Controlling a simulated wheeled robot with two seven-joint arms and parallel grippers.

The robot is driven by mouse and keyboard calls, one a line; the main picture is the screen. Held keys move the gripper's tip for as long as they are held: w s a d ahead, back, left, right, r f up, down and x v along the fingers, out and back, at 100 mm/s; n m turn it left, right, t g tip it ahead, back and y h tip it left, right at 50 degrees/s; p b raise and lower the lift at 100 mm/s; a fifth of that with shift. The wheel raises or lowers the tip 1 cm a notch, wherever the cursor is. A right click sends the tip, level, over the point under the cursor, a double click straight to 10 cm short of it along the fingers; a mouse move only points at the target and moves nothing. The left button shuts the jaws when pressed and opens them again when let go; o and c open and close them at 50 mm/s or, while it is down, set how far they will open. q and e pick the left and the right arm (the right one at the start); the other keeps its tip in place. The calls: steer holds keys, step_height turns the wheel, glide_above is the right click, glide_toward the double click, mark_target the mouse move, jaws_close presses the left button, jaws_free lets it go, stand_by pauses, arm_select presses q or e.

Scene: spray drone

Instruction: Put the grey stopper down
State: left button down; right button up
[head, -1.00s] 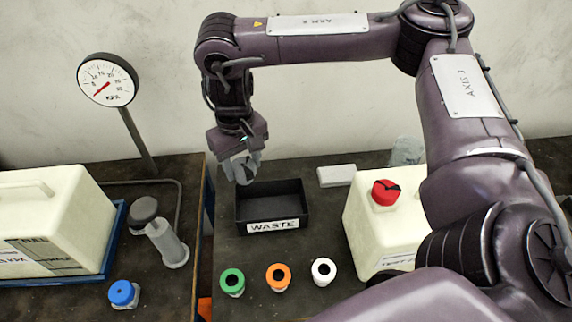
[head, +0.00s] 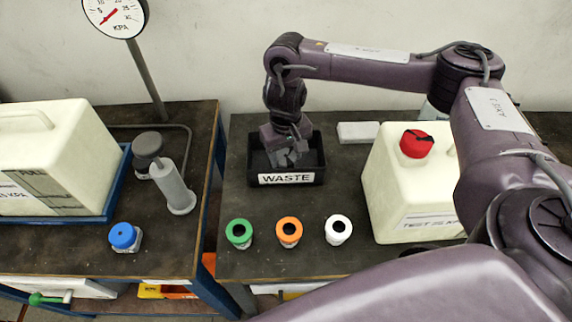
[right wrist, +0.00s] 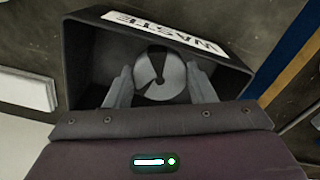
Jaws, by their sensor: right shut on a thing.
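My right gripper (head: 288,158) is down in the black waste tray (head: 318,165), in the head view. In the right wrist view its fingers (right wrist: 160,85) are shut on the grey stopper (right wrist: 162,72), a round grey disc with a dark slot. The stopper is inside the walls of the waste tray (right wrist: 85,60); I cannot tell whether it touches the floor. In the head view the stopper is mostly hidden by the gripper. My left gripper is not in view.
Green (head: 239,233), orange (head: 289,232) and white (head: 338,230) ringed jars stand in front of the tray. A cream canister (head: 400,195) with a red cap stands right. A grey block (head: 358,132) lies behind. A gap separates the left table (head: 90,250).

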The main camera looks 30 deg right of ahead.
mark_target(286, 156)
step_height(286, 156, down, 4)
steer(key=shift+r+b, duration=0.2)
steer(key=shift+b, duration=0.45)
steer(key=o, duration=1)
steer(key=shift+f, duration=0.1)
